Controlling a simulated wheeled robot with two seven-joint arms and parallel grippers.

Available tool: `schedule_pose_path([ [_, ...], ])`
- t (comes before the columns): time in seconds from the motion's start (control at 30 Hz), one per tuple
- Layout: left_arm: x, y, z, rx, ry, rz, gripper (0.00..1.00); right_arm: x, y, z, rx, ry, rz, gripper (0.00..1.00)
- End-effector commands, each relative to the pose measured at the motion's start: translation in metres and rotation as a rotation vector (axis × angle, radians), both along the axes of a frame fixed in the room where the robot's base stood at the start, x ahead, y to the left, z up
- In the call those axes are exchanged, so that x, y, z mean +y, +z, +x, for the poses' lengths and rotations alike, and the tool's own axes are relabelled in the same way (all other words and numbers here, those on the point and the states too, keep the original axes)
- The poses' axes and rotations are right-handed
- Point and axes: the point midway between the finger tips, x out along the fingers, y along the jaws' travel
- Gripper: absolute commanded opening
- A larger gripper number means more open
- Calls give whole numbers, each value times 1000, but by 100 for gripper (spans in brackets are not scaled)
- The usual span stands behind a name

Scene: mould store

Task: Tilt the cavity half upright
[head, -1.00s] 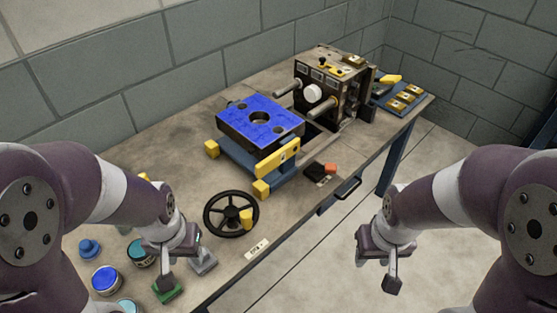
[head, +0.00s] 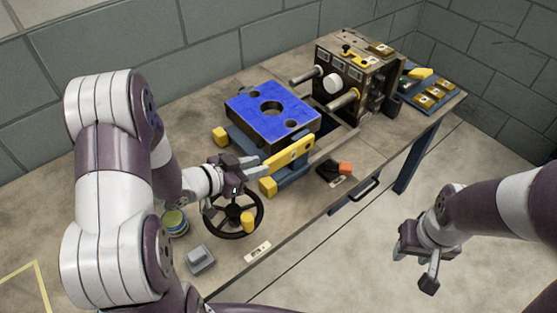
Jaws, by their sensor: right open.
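The cavity half (head: 252,102) is a dark block with a bright blue top face and a round hole in the middle. It lies flat, blue face up, on a blue cradle with yellow end blocks. A yellow bar (head: 293,149) runs along the cradle's front side. My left gripper (head: 257,168) is at the left end of this bar, above the black handwheel (head: 234,229). Its fingers point right, and I cannot tell whether they touch the bar or how far apart they are. My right gripper (head: 414,268) is open and empty, off the bench's front edge at the right.
The other mould half (head: 364,82), with guide pins, stands behind on the bench. A blue tray (head: 449,96) holds brass-coloured pieces. A black and orange item (head: 333,171) lies near the bench's front edge. A grey block (head: 201,260) and a tin (head: 175,222) sit at lower left.

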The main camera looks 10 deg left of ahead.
Motion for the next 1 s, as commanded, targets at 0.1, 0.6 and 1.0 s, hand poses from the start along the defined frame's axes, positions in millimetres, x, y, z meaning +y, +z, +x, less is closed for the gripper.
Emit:
schedule_pose_path([
  [0.1,-15,-11,17,0,-3,0,28,0,-4,0,0,0,0,43],
  [0.6,-43,-29,55,0,1,2,28,0,-7,0,0,0,0,43],
  [1.0,-43,-29,55,0,1,2,0,0,-7,0,0,0,0,43],
])
